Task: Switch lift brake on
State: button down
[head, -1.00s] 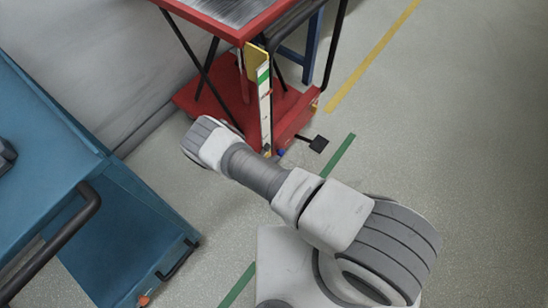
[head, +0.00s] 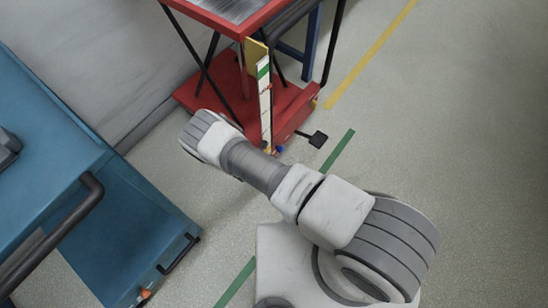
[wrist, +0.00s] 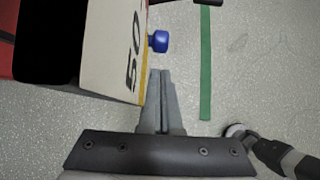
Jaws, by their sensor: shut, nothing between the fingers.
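The red lift (head: 290,108) stands at the top middle of the head view, with an upright marked scale board (head: 265,105) at its near corner. A small blue knob (head: 279,149) shows low beside the board. A black pedal (head: 318,139) sticks out from the base over the floor; I cannot tell which part is the brake. In the wrist view, my gripper (wrist: 161,72) is shut and empty, its tips just short of the blue knob (wrist: 159,41) in the picture, beside the scale board (wrist: 117,50) marked 50. Contact cannot be told. My arm hides the gripper in the head view.
A blue cart (head: 110,240) with a black handle stands at the left. A green floor line (head: 338,151) passes near the lift, and a yellow line (head: 372,55) runs at the upper right. The floor to the right is clear.

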jog(key=s+a+r+p, duration=0.3)
jog(key=s+a+r, duration=0.2)
jog(key=s, duration=0.2)
jog(key=shift+s+a+r, duration=0.15)
jog(key=shift+a+r, duration=0.25)
jog(key=shift+s, duration=0.15)
